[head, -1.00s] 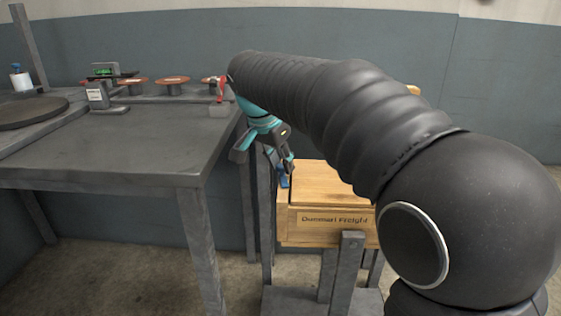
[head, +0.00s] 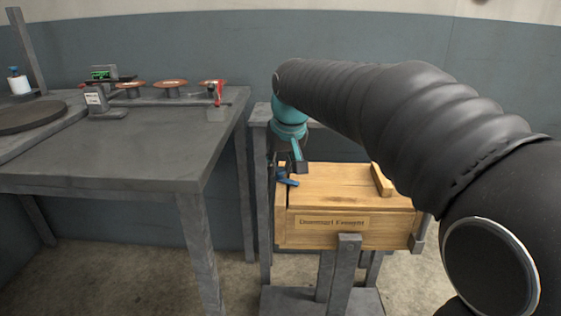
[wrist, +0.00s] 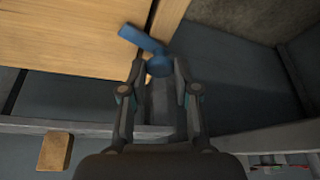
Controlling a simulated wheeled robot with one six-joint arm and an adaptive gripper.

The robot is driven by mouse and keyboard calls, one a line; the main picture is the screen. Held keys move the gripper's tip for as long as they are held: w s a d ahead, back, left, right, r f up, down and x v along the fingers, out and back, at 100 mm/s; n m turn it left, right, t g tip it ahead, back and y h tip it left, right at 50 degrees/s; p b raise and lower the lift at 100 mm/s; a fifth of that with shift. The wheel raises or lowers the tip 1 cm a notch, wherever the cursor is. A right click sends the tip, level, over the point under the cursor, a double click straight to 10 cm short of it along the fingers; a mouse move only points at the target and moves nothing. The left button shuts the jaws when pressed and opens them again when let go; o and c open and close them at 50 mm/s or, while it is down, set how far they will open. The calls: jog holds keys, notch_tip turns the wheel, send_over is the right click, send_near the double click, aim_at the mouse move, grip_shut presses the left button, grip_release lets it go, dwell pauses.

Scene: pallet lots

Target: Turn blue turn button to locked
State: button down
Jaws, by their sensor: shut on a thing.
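The blue turn button (head: 287,180) sits at the left end of the wooden crate's top (head: 325,182). In the wrist view the button (wrist: 146,40) has a round hub and an arm that points up and left, slanting over the wooden lid (wrist: 70,35). My gripper (wrist: 160,70) is shut on the button, with one fingertip on each side of its hub. In the head view my gripper (head: 285,168) comes down on the button from above and partly hides it.
The crate stands on a grey stand (head: 345,265). A wooden bar (head: 381,180) lies on its right side. A grey table (head: 130,155) at the left holds copper-coloured discs, a scale and a red-handled tool. My arm covers the right side.

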jog(key=n, duration=0.2)
jog(key=n+g+y+p, duration=0.1)
jog(key=n, duration=0.1)
jog(key=shift+w+d+n+y, duration=0.1)
jog(key=shift+d+n+y, duration=0.05)
jog(key=shift+n+y, duration=0.2)
jog(key=shift+f+n, duration=0.1)
jog(key=shift+n, duration=0.15)
jog(key=c, duration=0.8)
grip_release()
jog(key=shift+c, duration=0.2)
jog(key=v, duration=1.2)
jog(key=shift+w, duration=0.15)
